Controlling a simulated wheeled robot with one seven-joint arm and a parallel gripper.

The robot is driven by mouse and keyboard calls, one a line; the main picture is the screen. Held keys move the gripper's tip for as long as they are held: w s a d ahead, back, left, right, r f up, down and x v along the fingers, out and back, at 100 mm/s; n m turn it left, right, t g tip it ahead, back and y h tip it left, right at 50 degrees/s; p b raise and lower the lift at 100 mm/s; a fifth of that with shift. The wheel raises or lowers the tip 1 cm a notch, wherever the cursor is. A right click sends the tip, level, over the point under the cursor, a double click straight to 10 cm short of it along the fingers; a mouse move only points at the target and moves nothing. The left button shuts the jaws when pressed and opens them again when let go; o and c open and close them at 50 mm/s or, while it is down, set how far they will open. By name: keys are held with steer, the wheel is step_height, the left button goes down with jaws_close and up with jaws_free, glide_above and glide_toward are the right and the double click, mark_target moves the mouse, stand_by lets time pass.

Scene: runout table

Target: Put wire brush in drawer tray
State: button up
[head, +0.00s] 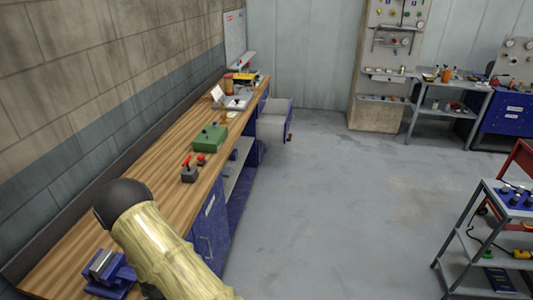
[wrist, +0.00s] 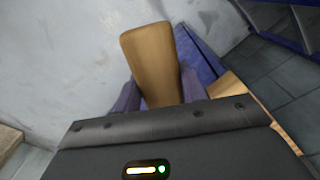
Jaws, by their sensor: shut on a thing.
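In the wrist view my gripper (wrist: 158,95) is shut on a tan, wood-coloured block, the wire brush (wrist: 149,50) by its look. It sticks out beyond the fingers; no bristles show. In the head view my arm, in a pale sleeve, covers the near end of the bench, and the gripper and brush are hidden. A grey, box-like open drawer (head: 272,129) juts out from the far end of the workbench, probably the drawer tray. Its inside is too small to make out.
The long wooden workbench (head: 160,170) runs along the left wall. On it are a blue vise (head: 108,272), a small red-handled item (head: 189,171), a green box (head: 208,139) and clutter at the far end. A grey cart (head: 485,240) stands right. The floor between is clear.

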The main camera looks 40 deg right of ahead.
steer(key=s+d+f+b, duration=0.2)
steer(key=f+b, duration=0.6)
steer(key=f, duration=1.1)
steer(key=shift+s+d+n, duration=0.2)
steer(key=shift+d+n, duration=0.2)
steer(key=shift+d, duration=0.3)
